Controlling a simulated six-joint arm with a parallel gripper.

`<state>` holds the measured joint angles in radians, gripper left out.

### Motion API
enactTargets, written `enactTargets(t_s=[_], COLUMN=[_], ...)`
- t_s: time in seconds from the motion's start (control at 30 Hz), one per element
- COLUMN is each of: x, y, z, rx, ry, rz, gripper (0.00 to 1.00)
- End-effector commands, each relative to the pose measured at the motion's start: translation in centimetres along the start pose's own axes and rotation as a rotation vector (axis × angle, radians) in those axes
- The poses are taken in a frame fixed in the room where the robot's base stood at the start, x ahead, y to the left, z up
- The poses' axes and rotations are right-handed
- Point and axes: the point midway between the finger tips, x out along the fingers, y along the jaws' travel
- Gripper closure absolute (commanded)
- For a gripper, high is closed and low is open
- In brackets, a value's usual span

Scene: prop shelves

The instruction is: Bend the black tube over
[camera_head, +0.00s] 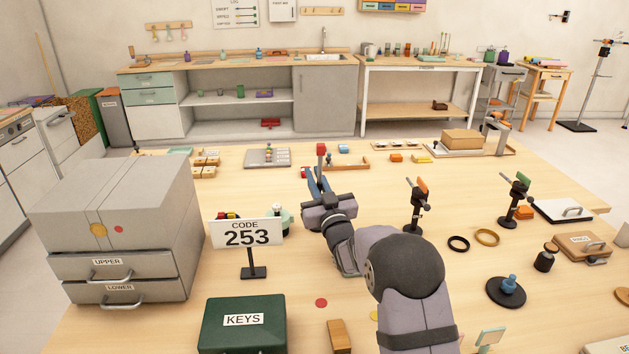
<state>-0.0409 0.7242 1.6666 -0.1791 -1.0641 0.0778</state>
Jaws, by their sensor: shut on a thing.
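My gripper (318,172) reaches away from me over the middle of the table, with its blue fingers close together. It is shut on a small upright thing with a red block-like top (321,148). The short stem below the red top is narrow and partly hidden by the fingers. I cannot tell whether this is the black tube. No other black tube shows clearly. A short black cylinder (545,260) stands at the right, well apart from my gripper.
Two black clamp stands (417,212) (512,205) stand right of my arm, with black and tan rings (458,244) (487,237) nearby. A code sign (247,233), grey drawer unit (125,275) and green keys box (241,323) stand left. Small trays and blocks lie beyond my gripper.

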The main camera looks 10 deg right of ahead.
Motion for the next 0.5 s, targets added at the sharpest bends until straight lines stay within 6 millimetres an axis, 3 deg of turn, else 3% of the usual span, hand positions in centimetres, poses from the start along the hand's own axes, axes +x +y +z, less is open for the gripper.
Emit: enactTargets(t_s=[0.1, 0.13, 0.2, 0.5], x=[0.00, 0.00, 0.00, -0.04], y=[-0.01, -0.01, -0.01, 0.00], z=[0.02, 0.02, 0.03, 0.04], rx=[0.000, 0.000, 0.000, 0.000], ry=[-0.001, -0.001, -0.001, -0.001], rz=[0.000, 0.000, 0.000, 0.000], gripper=[1.00, 0.82, 0.71, 0.71])
